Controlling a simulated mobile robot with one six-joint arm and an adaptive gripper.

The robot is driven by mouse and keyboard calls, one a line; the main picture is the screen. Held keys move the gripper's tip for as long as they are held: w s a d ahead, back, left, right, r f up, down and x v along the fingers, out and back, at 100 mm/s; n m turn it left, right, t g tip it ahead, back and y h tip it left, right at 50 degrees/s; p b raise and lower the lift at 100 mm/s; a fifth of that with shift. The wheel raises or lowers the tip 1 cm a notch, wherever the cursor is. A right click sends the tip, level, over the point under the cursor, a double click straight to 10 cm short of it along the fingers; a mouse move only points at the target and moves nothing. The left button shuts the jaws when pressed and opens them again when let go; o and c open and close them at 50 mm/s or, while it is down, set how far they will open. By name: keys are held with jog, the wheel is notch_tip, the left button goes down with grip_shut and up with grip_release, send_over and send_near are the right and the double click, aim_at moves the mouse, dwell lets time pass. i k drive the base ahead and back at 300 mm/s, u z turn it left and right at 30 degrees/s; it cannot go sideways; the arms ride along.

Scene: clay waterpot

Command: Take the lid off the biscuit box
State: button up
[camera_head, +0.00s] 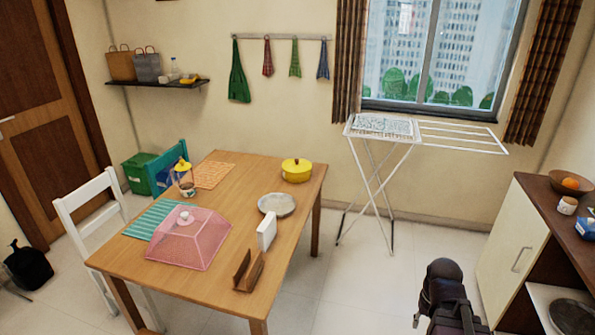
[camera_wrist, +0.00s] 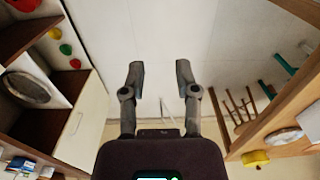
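I cannot tell for certain which object is the biscuit box. A round yellow lidded container (camera_head: 296,171) with a dark knob stands at the back right of the wooden table, its lid on. It also shows in the wrist view (camera_wrist: 255,157). A small jar-like container (camera_head: 187,188) with a yellow top stands near the table's left edge, too small to make out. My gripper (camera_wrist: 159,72) is open and empty over bare floor. In the head view my dark arm is at the lower right, clear of the table.
The table (camera_head: 225,240) also holds a pink food cover (camera_head: 187,240), a grey plate (camera_head: 277,204), an upright white object (camera_head: 267,231) and a brown holder (camera_head: 248,271). A drying rack (camera_head: 385,128) stands behind, a cabinet (camera_head: 512,245) at right. Floor between is clear.

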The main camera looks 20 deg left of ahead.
aim_at(295, 165)
jog(key=u, duration=0.1)
jog(key=i, duration=1.4)
jog(key=u, duration=0.35)
jog(key=i, duration=1.25)
jog(key=u, duration=0.2)
